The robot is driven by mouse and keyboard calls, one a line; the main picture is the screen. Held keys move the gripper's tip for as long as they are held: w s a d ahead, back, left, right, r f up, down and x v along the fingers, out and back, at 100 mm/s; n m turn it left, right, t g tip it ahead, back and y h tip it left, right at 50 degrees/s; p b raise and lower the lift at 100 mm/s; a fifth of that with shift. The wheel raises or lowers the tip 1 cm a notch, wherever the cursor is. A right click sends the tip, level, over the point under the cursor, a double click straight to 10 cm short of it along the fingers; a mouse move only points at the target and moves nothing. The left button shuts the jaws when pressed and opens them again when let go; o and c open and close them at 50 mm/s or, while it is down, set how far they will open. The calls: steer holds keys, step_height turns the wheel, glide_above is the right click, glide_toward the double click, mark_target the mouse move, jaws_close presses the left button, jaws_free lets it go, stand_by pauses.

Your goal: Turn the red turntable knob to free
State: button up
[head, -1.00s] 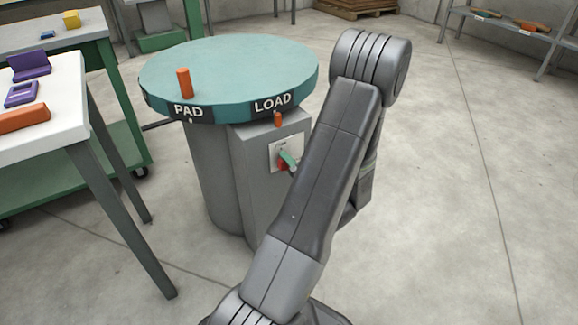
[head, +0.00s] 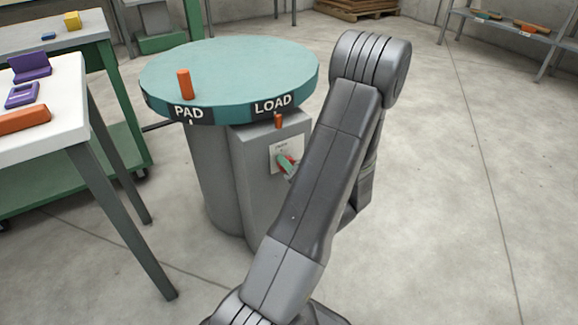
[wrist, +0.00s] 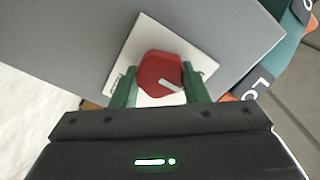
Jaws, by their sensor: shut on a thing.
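The knob appears turned at an angle to the plate. In the head view my gripper (head: 285,163) is at the plate, small and mostly hiding the knob. The plate's lettering is too small or covered to read.
The teal turntable (head: 230,70) carries an orange peg (head: 185,84) and reads PAD and LOAD on its rim. A small orange pin (head: 278,121) stands below the rim. A white table (head: 50,135) is at the left. The floor at right is clear.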

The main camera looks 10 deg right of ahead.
steer(key=o, duration=1)
steer(key=shift+c, duration=0.2)
steer(key=p+v, duration=0.2)
steer(key=v, duration=1.1)
steer(key=shift+s, duration=0.4)
steer(key=shift+w, duration=0.1)
steer(key=b+x, duration=0.2)
steer(key=x, duration=1.1)
steer(key=shift+w, duration=0.35)
steer(key=shift+s, duration=0.15)
